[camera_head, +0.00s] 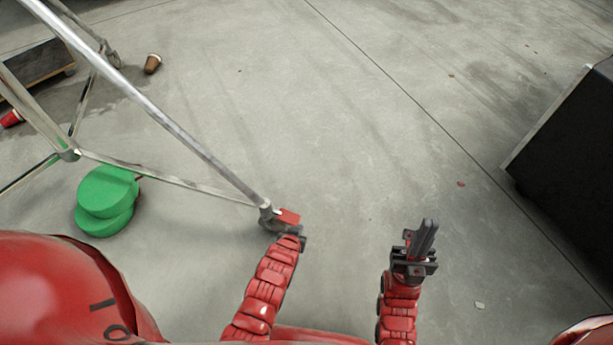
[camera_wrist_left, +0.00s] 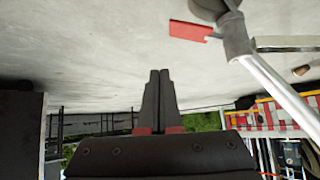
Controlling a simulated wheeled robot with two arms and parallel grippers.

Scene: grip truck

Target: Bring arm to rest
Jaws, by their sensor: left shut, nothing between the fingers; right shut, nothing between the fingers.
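My left gripper (camera_head: 301,243) is at the end of the red arm from the lower left in the head view, beside the foot of a metal frame leg, which partly overlaps it. In the left wrist view its dark fingers (camera_wrist_left: 158,95) are together with nothing between them. My right gripper (camera_head: 427,237) is to the right, over bare floor, its dark fingers together and empty. Both arms reach up from the bottom edge of the head view.
A silver metal frame (camera_head: 185,140) crosses the left side; its foot carries a red tab (camera_head: 289,216), also in the left wrist view (camera_wrist_left: 190,31). Green round objects (camera_head: 106,198) and a brown cup (camera_head: 152,64) lie left. A black box (camera_head: 570,145) stands right. The middle floor is clear.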

